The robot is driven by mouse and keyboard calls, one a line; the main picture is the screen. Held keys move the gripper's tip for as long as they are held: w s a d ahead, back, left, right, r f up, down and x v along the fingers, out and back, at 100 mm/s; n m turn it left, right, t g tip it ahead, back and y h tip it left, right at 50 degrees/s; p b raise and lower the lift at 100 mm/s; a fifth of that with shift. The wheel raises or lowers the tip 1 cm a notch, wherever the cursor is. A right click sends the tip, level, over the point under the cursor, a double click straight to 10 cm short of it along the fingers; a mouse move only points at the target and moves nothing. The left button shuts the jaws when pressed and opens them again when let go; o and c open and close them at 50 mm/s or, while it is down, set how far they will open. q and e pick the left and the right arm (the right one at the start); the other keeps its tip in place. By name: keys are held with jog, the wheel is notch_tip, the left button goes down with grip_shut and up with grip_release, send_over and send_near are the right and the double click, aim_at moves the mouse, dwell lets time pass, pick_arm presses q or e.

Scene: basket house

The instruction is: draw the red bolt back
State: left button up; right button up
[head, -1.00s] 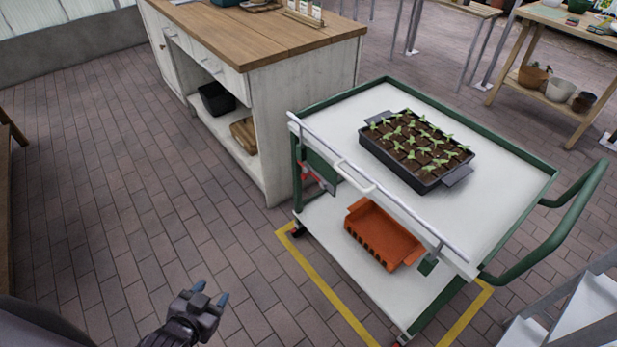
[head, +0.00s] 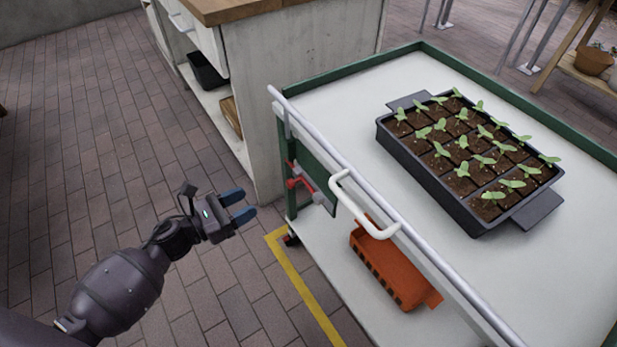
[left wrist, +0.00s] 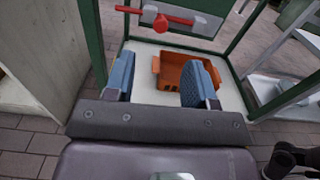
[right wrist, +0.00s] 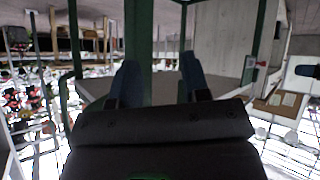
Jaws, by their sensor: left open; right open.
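The red bolt (head: 298,179) is on the green end panel of the trolley, left of the white handle. In the left wrist view the red bolt (left wrist: 158,19) is a thin horizontal rod with a round red knob, running through grey brackets, beyond my fingers. My left gripper (head: 245,206) is open and empty, to the left of the bolt and apart from it. Its two blue fingers (left wrist: 160,80) stand wide apart in the left wrist view. My right gripper (right wrist: 158,85) is open and empty; it does not show in the head view.
The trolley top (head: 340,95) carries a black seedling tray (head: 440,185). An orange crate (head: 385,265) sits on the lower shelf. A white handle (head: 360,208) and a long rail (head: 330,150) front the trolley. A wooden-topped cabinet (head: 300,75) stands close behind. The brick floor at left is clear.

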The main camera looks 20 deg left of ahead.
aim_at(288, 185)
pick_arm(q)
jog(key=w+d+m, duration=0.1)
jog(key=w+d, duration=0.1)
jog(key=w, duration=0.1)
jog(key=w+d+m, duration=0.1)
jog(key=w+d, duration=0.2)
jog(key=w+d+f+m+h+b, duration=0.1)
jog(key=w+d, duration=0.2)
jog(key=shift+w+g, duration=0.4)
jog(key=shift+c, duration=0.5)
jog(key=shift+s, duration=0.1)
grip_shut()
